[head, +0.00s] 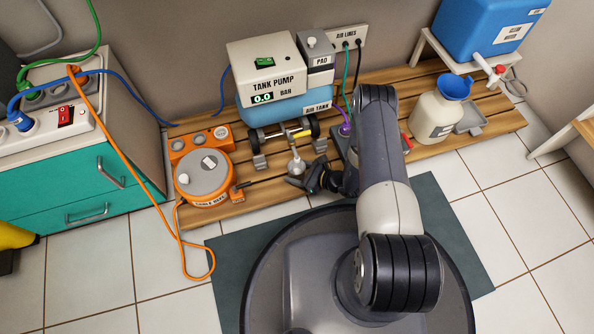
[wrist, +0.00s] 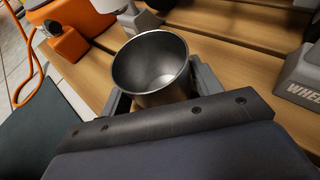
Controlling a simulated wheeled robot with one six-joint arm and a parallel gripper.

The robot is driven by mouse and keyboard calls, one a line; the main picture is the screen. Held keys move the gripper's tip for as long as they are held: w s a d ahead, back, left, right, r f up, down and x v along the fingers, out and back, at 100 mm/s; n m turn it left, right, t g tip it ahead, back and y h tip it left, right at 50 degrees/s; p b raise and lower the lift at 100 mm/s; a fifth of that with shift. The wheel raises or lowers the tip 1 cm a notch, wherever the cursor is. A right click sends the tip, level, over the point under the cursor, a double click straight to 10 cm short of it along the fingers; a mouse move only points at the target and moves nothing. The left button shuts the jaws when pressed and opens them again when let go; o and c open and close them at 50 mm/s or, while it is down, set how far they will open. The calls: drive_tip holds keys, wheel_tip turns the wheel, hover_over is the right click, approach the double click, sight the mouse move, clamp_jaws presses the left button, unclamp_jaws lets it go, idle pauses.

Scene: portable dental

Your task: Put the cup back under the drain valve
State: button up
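The cup (wrist: 152,72) is a plain metal cup, upright, with its open mouth facing the wrist camera; I see nothing in it. My gripper (wrist: 162,92) has one finger against each side of the cup, and seems to be shut on it. The cup's base is hidden behind my gripper. In the head view my gripper (head: 302,181) is low over the front of the wooden slats, with the small metal cup (head: 296,168) at its tip. The tank pump (head: 268,85) stands behind, above the blue air tank (head: 285,112). I cannot clearly make out the drain valve.
Wheel chocks (head: 260,162) stand by the tank's wheels; one also shows in the wrist view (wrist: 300,75). An orange cable reel (head: 205,177) is left of my gripper. A cream bottle with a blue funnel (head: 436,115) stands right. Bare slats (head: 265,202) lie in front.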

drive_tip(key=shift+o, duration=1.4)
drive_tip(key=p+v, duration=0.4)
drive_tip(key=v, duration=0.7)
drive_tip(key=shift+f+p, duration=0.1)
drive_tip(key=shift+p, duration=0.2)
drive_tip(key=shift+a, duration=0.1)
drive_tip(key=b+x, duration=0.4)
drive_tip(key=x, duration=0.6)
drive_tip(key=shift+f+b, duration=0.15)
drive_tip(key=shift+b, duration=0.2)
drive_tip(key=shift+w+a, duration=0.25)
drive_tip(key=shift+a, duration=0.05)
